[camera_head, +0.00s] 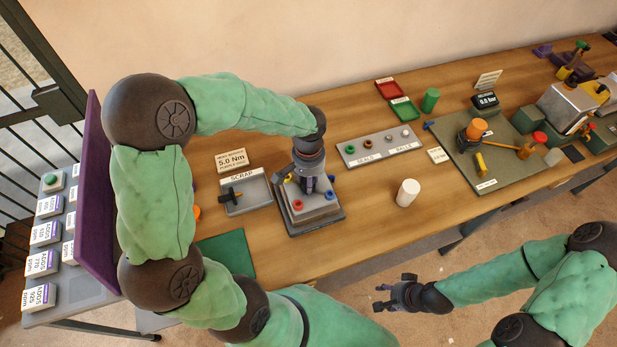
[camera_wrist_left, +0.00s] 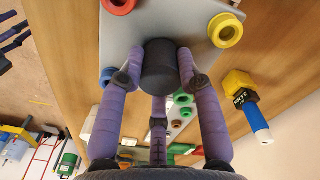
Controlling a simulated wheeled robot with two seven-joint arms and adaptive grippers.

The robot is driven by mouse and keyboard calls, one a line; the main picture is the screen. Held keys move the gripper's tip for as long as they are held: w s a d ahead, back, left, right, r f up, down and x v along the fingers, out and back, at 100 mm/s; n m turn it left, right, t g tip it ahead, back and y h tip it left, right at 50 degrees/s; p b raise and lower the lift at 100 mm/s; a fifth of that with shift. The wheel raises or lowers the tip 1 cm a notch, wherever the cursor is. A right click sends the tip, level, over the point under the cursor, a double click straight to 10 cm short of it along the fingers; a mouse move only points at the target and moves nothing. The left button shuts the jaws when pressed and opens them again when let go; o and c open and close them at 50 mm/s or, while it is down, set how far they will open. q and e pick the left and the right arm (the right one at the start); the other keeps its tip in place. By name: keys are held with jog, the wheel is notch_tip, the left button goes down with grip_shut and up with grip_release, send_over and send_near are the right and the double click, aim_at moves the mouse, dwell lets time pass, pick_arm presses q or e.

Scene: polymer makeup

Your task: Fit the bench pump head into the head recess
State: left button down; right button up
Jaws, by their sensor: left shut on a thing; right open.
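The grey pump bench block (camera_head: 312,217) stands on the table with red, yellow and blue rings around its top; its top plate also shows in the left wrist view (camera_wrist_left: 190,22). My left gripper (camera_head: 308,182) is over this block, pointing down. In the left wrist view its purple fingers (camera_wrist_left: 160,78) are shut around a dark grey cylinder (camera_wrist_left: 160,62), which looks like the pump head. The cylinder is over the middle of the plate; I cannot tell whether it touches. The recess is hidden beneath it. My right gripper (camera_head: 398,293) is open and empty, in front of the table edge.
A scrap tray (camera_head: 257,196) holding a dark part sits left of the block. A seals and balls tray (camera_head: 368,149) is behind right, and a white cylinder (camera_head: 408,192) stands to the right. A yellow and blue tool (camera_wrist_left: 245,98) is near the plate.

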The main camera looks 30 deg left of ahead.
pick_arm(q)
jog(key=shift+f+b, duration=0.3)
jog(key=shift+f, duration=0.25)
jog(key=shift+f+b, duration=0.8)
jog(key=shift+f, duration=0.1)
dwell(1.5)
jog(key=c, duration=0.8)
grip_release()
jog(key=shift+o, duration=0.2)
notch_tip(320, 180, up, 12)
jog(key=shift+r, duration=0.1)
